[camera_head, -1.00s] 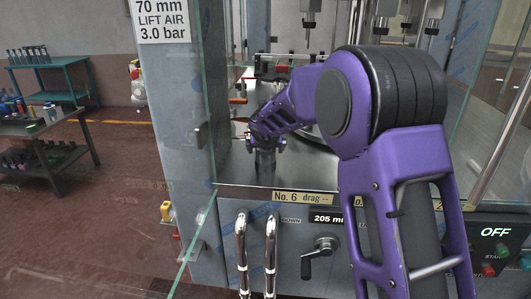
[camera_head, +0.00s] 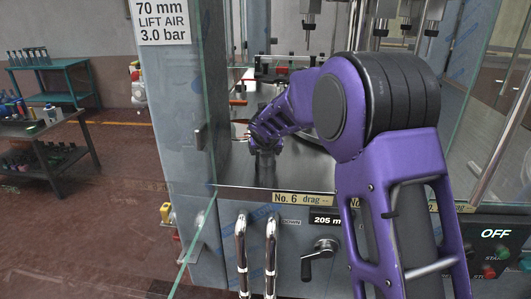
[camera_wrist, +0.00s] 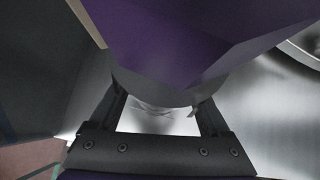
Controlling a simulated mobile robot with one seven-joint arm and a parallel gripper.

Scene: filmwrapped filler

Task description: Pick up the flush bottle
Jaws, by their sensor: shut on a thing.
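In the head view my wrist points down over the metal deck (camera_head: 300,175) inside the glass-sided machine. The fingers are small there, and the bottle cannot be made out clearly.
A glass panel (camera_head: 215,70) stands left of my arm. Nozzles (camera_head: 309,20) hang behind it. Chrome handles (camera_head: 241,250) and a crank (camera_head: 320,262) are on the machine's front. Benches with bottles, one teal (camera_head: 60,97), stand far left.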

